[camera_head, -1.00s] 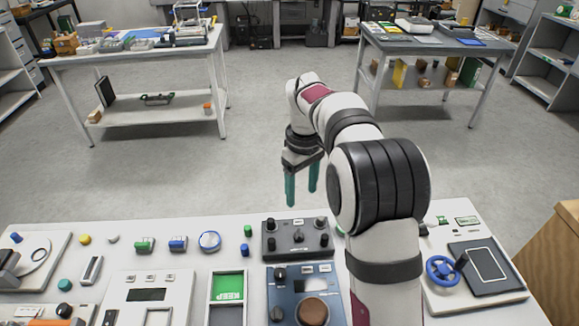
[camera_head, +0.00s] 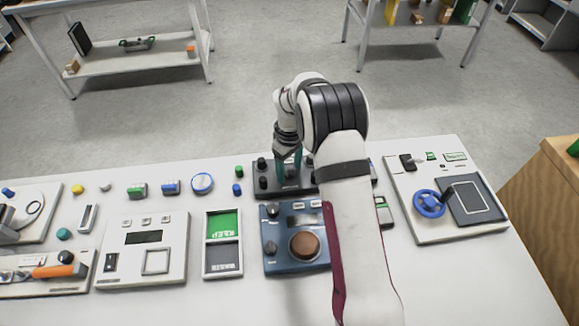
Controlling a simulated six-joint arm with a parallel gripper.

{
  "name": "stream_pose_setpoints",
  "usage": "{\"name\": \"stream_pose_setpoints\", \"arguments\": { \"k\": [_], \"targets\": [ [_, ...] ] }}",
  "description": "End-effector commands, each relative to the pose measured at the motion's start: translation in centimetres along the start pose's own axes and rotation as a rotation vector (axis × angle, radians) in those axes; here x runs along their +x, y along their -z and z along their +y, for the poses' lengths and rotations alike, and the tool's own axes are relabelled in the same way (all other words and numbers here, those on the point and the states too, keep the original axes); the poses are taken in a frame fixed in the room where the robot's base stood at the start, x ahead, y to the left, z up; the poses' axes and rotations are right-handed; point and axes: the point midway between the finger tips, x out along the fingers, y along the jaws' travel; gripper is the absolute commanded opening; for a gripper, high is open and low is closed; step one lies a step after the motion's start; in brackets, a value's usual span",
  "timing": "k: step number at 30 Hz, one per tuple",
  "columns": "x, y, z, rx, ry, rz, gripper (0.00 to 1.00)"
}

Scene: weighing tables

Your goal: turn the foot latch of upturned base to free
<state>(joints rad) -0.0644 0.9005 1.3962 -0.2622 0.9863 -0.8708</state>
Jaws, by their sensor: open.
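The upturned base (camera_head: 264,192) is a dark grey slab with black round feet at its corners, near the back edge of the table. My gripper (camera_head: 289,168) points down over the middle of this base, its teal fingers low over the slab. The gripper is open. The fingers and my arm hide the middle of the base and part of its right side, so the foot latch and its setting cannot be made out. Whether the fingers touch anything cannot be told.
A blue scale with a brown round pan (camera_head: 304,245) sits just in front of the base. A green and grey tray (camera_head: 222,259) and a white panel with a display (camera_head: 144,268) are to the left. A blue handwheel (camera_head: 429,204) stands on a panel at right. Small blue and green pieces lie left of the base.

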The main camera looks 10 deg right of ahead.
Motion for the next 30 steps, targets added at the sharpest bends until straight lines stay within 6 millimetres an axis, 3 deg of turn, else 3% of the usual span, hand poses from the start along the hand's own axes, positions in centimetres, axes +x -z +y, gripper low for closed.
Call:
{"name": "stream_pose_setpoints", "arguments": {
  "k": [4,15,30],
  "targets": [
    [-0.02,0.00,0.00,0.000,0.000,0.000,0.67],
    [-0.06,0.01,0.01,0.000,0.000,0.000,0.00],
    [-0.09,0.02,0.02,0.091,0.000,0.000,0.00]
  ]
}}
